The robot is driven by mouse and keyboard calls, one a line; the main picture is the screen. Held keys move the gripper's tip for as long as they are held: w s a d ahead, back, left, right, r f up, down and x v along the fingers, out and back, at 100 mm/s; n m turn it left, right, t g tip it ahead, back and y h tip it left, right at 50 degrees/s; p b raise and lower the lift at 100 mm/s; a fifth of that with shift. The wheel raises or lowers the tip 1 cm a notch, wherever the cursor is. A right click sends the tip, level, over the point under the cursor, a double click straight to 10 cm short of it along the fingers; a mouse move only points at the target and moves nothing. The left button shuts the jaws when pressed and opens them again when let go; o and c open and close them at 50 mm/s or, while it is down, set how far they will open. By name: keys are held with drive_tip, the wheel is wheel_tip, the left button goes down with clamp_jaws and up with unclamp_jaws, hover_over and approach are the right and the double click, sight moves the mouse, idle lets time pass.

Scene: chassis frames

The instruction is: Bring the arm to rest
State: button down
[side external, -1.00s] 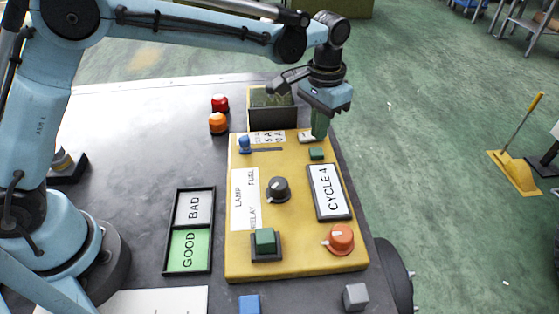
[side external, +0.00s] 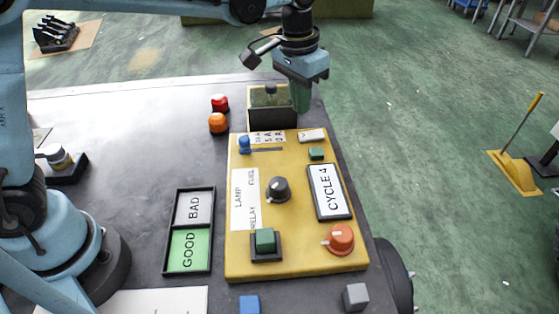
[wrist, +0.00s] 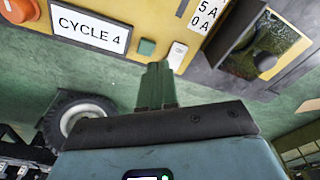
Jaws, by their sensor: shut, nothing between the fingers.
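My gripper (side external: 301,98) is at the far end of the yellow control panel (side external: 290,220), raised beside the dark open box (side external: 272,115) behind the panel. Its green fingers are shut with nothing between them. In the wrist view the shut fingers (wrist: 156,80) point toward the panel edge, near the white rocker switch (wrist: 177,55) and a small green button (wrist: 147,47). They appear apart from both. The panel carries a "CYCLE 4" display (side external: 328,190), a black knob (side external: 278,189), an orange knob (side external: 340,238), a green button (side external: 265,239) and a blue-knobbed slider (side external: 245,144).
A red lamp (side external: 219,103) and an orange lamp (side external: 218,123) stand left of the box. A BAD/GOOD sign (side external: 190,230) has its GOOD half lit green. A blue cube (side external: 249,304) and a grey cube (side external: 356,296) lie in front of the panel. The table's left area is mostly clear.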

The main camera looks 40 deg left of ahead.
drive_tip(key=s+a+n+t, duration=0.2)
drive_tip(key=s+a+t, duration=0.4)
drive_tip(key=s+a, duration=0.6)
drive_tip(key=s, duration=0.4)
drive_tip(key=shift+a+f, duration=0.2)
drive_tip(key=shift+a, duration=0.1)
